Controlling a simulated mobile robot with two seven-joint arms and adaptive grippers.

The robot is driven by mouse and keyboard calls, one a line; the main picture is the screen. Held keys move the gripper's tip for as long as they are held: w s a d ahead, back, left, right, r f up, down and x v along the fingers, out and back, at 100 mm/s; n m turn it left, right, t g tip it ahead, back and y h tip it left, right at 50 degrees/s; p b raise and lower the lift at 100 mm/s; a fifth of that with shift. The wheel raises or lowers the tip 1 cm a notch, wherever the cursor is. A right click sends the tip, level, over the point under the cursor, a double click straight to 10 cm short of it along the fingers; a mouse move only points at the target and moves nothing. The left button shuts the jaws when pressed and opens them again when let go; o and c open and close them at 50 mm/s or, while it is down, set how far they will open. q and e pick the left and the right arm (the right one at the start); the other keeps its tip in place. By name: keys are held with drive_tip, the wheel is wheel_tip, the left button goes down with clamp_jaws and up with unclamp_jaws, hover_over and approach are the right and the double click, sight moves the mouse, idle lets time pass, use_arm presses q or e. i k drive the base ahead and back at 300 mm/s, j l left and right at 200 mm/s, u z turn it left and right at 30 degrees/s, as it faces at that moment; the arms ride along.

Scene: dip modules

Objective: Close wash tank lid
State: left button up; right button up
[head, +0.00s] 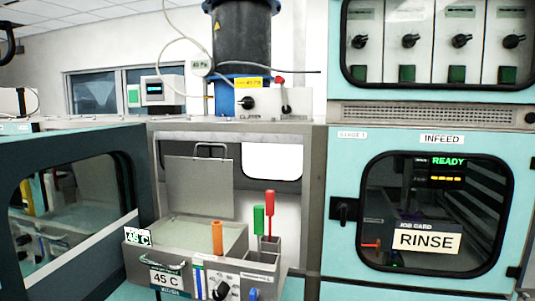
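The wash tank (150,254) is a grey metal box with "45 C" labels, in the lower middle of the head view. Its lid (199,186) is a flat grey plate with a wire handle (211,147) on its top edge. The lid stands upright at the back of the tank, so the tank is open, with a pale surface inside. Neither of my grippers shows in the head view.
An orange handle (217,238) stands at the tank's right side, with green (258,220) and red (270,212) handles in a holder beside it. A windowed door (70,218) stands open at left. The RINSE cabinet (345,255) at right is shut.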

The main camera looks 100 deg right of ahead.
sight(203, 186)
drive_tip(key=j+z, duration=0.1)
drive_tip(key=z, duration=1.5)
drive_tip(key=k+l, duration=0.05)
